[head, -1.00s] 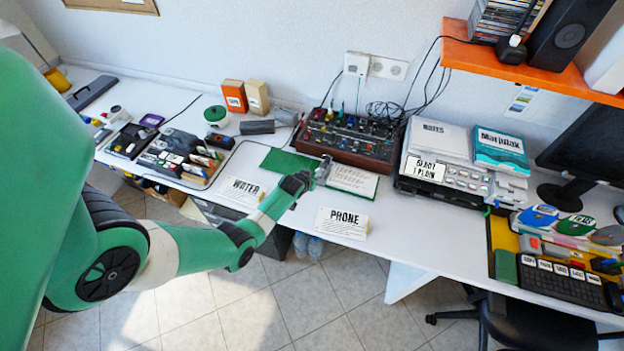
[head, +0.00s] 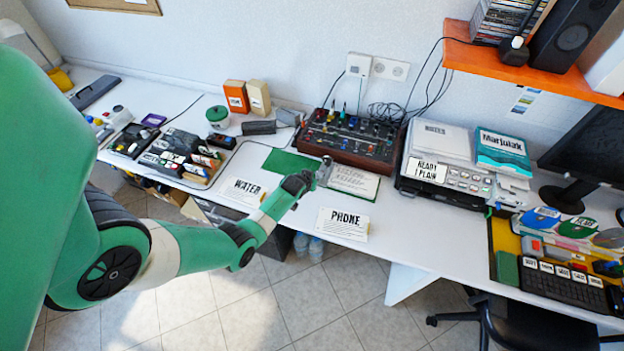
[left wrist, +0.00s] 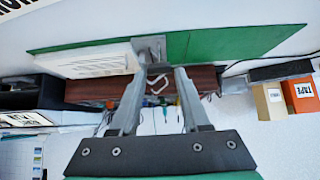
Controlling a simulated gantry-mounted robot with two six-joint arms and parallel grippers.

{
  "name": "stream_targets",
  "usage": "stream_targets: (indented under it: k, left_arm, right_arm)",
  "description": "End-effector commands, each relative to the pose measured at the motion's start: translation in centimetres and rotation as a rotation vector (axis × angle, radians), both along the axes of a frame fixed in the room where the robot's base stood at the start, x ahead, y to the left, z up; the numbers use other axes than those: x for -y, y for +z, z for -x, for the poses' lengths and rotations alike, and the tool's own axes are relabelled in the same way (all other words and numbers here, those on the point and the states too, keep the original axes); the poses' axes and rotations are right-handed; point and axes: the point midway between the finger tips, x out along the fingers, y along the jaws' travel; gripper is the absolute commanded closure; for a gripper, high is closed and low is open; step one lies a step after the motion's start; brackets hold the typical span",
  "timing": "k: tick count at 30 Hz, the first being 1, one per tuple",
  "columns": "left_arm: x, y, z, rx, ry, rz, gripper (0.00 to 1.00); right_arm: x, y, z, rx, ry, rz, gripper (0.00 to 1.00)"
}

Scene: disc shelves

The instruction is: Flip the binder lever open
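The binder lies open on the white desk, with its green cover (head: 288,162) on the left and a printed white page (head: 354,181) on the right. In the left wrist view the green cover (left wrist: 225,40) shows at the top, with a grey metal mechanism (left wrist: 149,48) at its middle. A thin pale metal loop (left wrist: 158,84) shows between my fingers; I cannot tell whether it is the lever. My left gripper (head: 323,170) is over the binder's middle. In the wrist view its fingers (left wrist: 160,72) are apart, beside the mechanism; contact is unclear. My right gripper is out of view.
A WATER card (head: 245,190) and a PHONE card (head: 343,223) stand near the front edge. A mixer (head: 352,138) is close behind the binder. A printer (head: 450,180) stands to the right, an organizer tray (head: 178,168) to the left.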

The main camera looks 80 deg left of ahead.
Motion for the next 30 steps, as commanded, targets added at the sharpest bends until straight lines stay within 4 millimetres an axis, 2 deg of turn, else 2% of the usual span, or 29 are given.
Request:
stream_targets:
  k: [1,3,14,17,24,30]
  left_arm:
    - [0.0,0.0,0.0,0.0,0.0,0.0,0.43]
    - [0.0,0.0,0.0,-0.001,0.0,0.001,0.3]
    - [0.3,0.3,0.2,-0.002,0.0,0.003,0.3]
    - [1.0,1.4,0.6,-0.002,0.0,0.003,0.3]
    - [4.3,5.5,2.6,-0.001,-0.001,0.002,0.3]
    - [6.4,7.8,4.0,-0.001,-0.001,0.0,0.3]
  right_arm:
    - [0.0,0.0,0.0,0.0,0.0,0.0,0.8]
    - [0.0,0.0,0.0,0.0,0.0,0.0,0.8]
    - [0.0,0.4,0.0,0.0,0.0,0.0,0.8]
    - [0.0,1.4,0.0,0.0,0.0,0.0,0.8]
    - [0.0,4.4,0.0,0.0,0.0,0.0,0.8]
    - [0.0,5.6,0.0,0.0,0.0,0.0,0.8]
